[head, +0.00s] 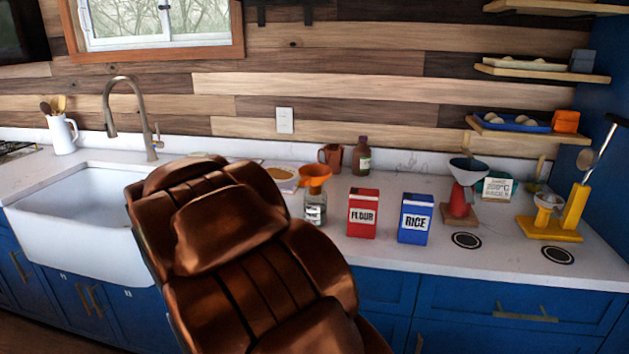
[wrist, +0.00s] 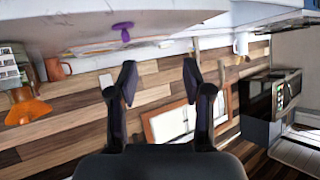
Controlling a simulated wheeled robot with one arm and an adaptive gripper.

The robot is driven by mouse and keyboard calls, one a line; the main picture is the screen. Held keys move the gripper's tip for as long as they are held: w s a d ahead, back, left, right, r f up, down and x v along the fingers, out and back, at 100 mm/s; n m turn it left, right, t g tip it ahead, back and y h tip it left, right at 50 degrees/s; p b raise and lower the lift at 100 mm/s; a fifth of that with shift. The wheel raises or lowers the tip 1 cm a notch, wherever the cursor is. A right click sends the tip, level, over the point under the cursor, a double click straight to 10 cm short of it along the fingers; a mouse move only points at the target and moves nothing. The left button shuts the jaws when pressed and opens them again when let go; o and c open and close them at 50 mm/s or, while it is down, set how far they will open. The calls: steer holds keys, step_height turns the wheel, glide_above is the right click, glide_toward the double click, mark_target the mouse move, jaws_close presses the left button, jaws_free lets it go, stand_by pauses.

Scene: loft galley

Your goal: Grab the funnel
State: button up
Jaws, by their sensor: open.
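An orange funnel (head: 315,173) sits in the mouth of a clear glass jar (head: 315,208) on the white counter, left of the flour box. In the wrist view, which is turned upside down, the orange funnel (wrist: 28,107) is at the far left edge, well to the side of my gripper. My gripper (wrist: 160,80) is open with nothing between its fingers. It does not show in the head view. A second, dark-blue funnel-like cone (head: 467,168) sits on a red stand farther right.
A red flour box (head: 362,213) and a blue rice box (head: 415,218) stand right of the jar. A terracotta mug (head: 331,156) and brown bottle (head: 362,156) are behind. A sink (head: 75,225) with a tall faucet (head: 135,110) is at left.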

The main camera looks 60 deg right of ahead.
steer(key=s+d+r+m+g+h, duration=0.1)
steer(key=s+d+m+h, duration=0.15)
steer(key=d, duration=0.45)
steer(key=s+d+r+m+g+h, duration=0.15)
steer(key=d+h, duration=0.25)
steer(key=d, duration=0.4)
steer(key=m+g+h, duration=0.3)
steer(key=g+h, duration=0.1)
steer(key=g, duration=0.1)
glide_toward(302, 184)
steer(key=d, duration=0.4)
steer(key=shift+w+b, duration=0.3)
steer(key=shift+w, duration=0.05)
steer(key=shift+w+d+f+p, duration=0.1)
steer(key=shift+d+p, duration=0.2)
steer(key=shift+d, duration=0.9)
steer(key=shift+w+d+p, duration=0.15)
steer(key=shift+d+p, duration=0.1)
steer(key=shift+d, duration=1)
steer(key=shift+w+d+p, duration=0.1)
steer(key=shift+d+p, duration=0.2)
steer(key=shift+d, duration=0.9)
steer(key=shift+c, duration=0.4)
jaws_close()
